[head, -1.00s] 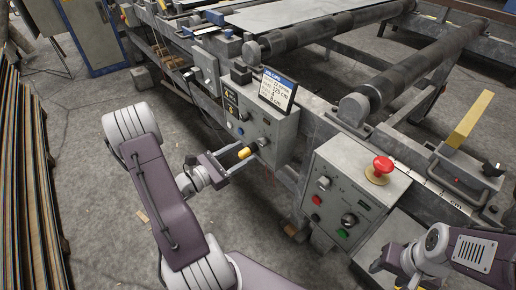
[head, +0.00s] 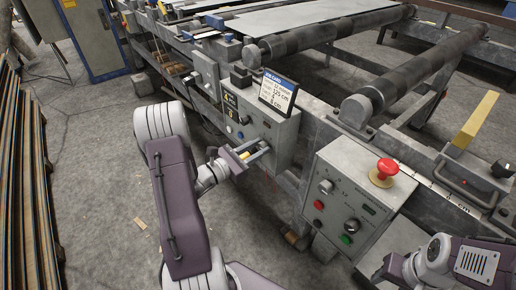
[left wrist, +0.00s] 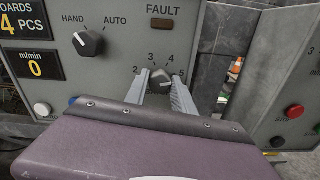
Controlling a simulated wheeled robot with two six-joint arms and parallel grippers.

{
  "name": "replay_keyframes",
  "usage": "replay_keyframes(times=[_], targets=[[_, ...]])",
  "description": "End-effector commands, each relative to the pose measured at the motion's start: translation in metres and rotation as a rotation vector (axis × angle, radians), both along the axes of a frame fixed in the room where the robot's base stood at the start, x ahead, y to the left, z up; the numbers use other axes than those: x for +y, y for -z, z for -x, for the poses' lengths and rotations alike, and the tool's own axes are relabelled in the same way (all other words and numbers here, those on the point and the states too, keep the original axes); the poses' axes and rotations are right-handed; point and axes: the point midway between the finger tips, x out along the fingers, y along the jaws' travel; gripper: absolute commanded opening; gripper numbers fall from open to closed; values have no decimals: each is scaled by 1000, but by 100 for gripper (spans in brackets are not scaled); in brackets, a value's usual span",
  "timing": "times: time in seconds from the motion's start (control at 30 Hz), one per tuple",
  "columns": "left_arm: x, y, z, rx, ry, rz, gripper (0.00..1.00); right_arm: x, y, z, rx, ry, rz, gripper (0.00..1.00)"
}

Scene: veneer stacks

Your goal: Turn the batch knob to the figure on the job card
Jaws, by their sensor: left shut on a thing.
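The batch knob (left wrist: 154,75) is a dark grey dial with a light pointer mark, on a grey control box (head: 280,130).
A HAND/AUTO selector (left wrist: 89,42) and a display reading 4 PCS (left wrist: 26,22) are left of the knob. A second box with a red mushroom button (head: 384,172) stands to the right. Rollers (head: 400,80) lie behind.

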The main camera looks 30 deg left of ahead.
Motion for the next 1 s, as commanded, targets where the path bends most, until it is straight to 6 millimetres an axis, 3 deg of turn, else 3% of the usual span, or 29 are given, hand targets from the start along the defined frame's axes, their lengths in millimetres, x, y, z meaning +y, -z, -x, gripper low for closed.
replay_keyframes(times=[0.37,1.0], targets=[[0,-4,0,57,0,131,0,0,-25,0,0,0,0,52],[1,-3,0,261,0,626,0,0,-95,0,0,0,0,52]])
